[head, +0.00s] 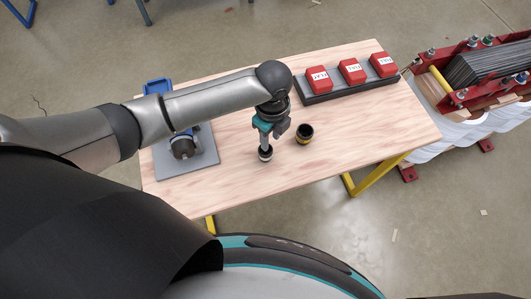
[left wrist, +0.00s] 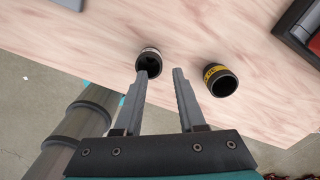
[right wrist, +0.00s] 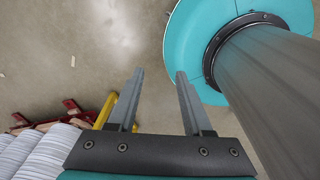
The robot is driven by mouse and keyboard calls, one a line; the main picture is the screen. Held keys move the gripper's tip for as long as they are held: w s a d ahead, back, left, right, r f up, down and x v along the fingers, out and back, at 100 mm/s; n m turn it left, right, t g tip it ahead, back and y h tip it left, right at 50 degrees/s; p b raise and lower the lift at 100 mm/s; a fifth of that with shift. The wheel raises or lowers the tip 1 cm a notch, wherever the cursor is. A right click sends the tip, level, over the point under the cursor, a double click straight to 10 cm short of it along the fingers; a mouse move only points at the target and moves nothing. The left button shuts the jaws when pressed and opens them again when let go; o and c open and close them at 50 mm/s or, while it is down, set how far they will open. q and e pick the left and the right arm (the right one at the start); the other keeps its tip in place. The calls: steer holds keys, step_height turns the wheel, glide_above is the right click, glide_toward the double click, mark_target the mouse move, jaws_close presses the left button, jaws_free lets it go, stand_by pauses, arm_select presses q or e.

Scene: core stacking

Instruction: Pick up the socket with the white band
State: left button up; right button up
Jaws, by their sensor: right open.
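The socket with the white band (head: 265,155) stands on the wooden table, a dark cylinder with a pale ring near its top. In the left wrist view the white-band socket (left wrist: 149,62) is just beyond the left fingertip, which overlaps its lower edge. A similar socket with a yellow band (head: 305,134) stands to its right; it also shows in the left wrist view (left wrist: 220,81). My left gripper (head: 266,140) points down just above the white-band socket, open and empty (left wrist: 159,71). Whether a finger touches the socket I cannot tell. My right gripper (right wrist: 160,73) is open and empty, over the floor.
A dark tray (head: 350,88) with several red labelled blocks (head: 351,71) lies at the table's back right. A grey plate (head: 200,160) with a dark round part and a blue item (head: 158,86) are at the left. The table's (head: 385,135) right side is clear. A red-framed rack (head: 455,95) stands beyond it.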

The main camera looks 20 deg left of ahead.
mark_target(270, 146)
arm_select(q)
steer(key=shift+f, duration=0.3)
step_height(270, 146, down, 5)
steer(key=shift+w+a+r+b, duration=0.1)
steer(key=shift+w+a+b, duration=0.05)
steer(key=shift+b, duration=0.7)
arm_select(e)
steer(key=shift+w+f, duration=0.5)
steer(key=shift+f, duration=0.3)
arm_select(q)
steer(key=shift+c, duration=0.3)
jaws_close()
arm_select(e)
steer(key=shift+s, duration=0.2)
